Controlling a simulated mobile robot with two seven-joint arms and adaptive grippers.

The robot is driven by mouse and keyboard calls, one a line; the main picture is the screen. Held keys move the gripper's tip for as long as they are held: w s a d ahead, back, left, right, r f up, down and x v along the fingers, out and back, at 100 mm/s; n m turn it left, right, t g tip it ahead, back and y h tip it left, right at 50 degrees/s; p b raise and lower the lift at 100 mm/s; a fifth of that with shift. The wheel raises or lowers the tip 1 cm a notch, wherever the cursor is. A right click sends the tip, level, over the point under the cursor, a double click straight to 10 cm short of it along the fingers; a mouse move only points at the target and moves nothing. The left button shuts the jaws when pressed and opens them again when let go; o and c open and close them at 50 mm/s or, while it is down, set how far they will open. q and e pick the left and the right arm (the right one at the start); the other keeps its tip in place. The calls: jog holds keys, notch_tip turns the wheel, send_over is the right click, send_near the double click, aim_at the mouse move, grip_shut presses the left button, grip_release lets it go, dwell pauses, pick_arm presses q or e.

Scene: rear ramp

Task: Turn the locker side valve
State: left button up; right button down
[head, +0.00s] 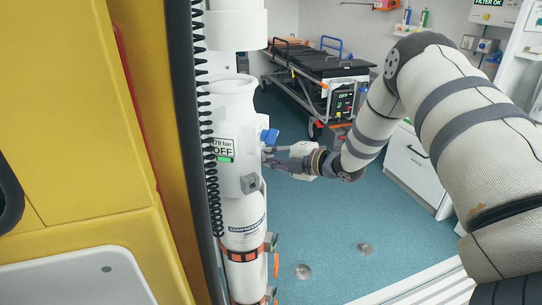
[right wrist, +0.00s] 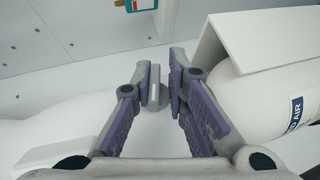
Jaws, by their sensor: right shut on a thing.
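A white upright cylinder housing (head: 232,110) stands at the left of the head view, with a label reading about "170 bar OFF" (head: 222,147) and a green strip below. A blue valve knob (head: 269,136) sticks out of its right side. My right gripper (head: 270,155) reaches in from the right, just below and beside the blue knob. In the right wrist view, the right gripper (right wrist: 160,92) is closed around a small grey piece (right wrist: 156,98), seemingly part of the side valve. The fingers partly hide it. My left gripper is out of view.
A yellow wall panel (head: 80,100) and dark post with a coiled black cord (head: 206,130) stand left. A compressed-air bottle (head: 243,215) is strapped below the housing. A stretcher (head: 322,70) stands behind. The blue floor (head: 330,220) is mostly clear.

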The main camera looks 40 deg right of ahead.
jog(key=g, duration=0.1)
jog(key=r+g, duration=0.1)
jog(key=g, duration=0.1)
jog(key=shift+w+a+r+m, duration=0.1)
jog(key=shift+w+r+m, duration=0.15)
jog(key=shift+m, duration=0.15)
jog(key=g, duration=0.1)
jog(key=g+b, duration=0.1)
jog(key=shift+f+m+g, duration=0.3)
jog(key=shift+f, duration=0.05)
jog(key=g+b, duration=0.2)
jog(key=m+g+b, duration=0.1)
jog(key=g+b, duration=0.3)
jog(key=g, duration=0.1)
jog(key=shift+f+m, duration=0.25)
jog(key=shift+m, duration=0.15)
jog(key=shift+r+g+b, duration=0.15)
jog(key=shift+g+b, duration=0.25)
jog(key=shift+b, duration=0.05)
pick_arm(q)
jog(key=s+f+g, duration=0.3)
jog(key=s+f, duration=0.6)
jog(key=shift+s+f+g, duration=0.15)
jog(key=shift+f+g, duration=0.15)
pick_arm(e)
jog(key=shift+s+r, duration=0.1)
jog(key=shift+r, duration=0.1)
jog(key=shift+r, duration=0.1)
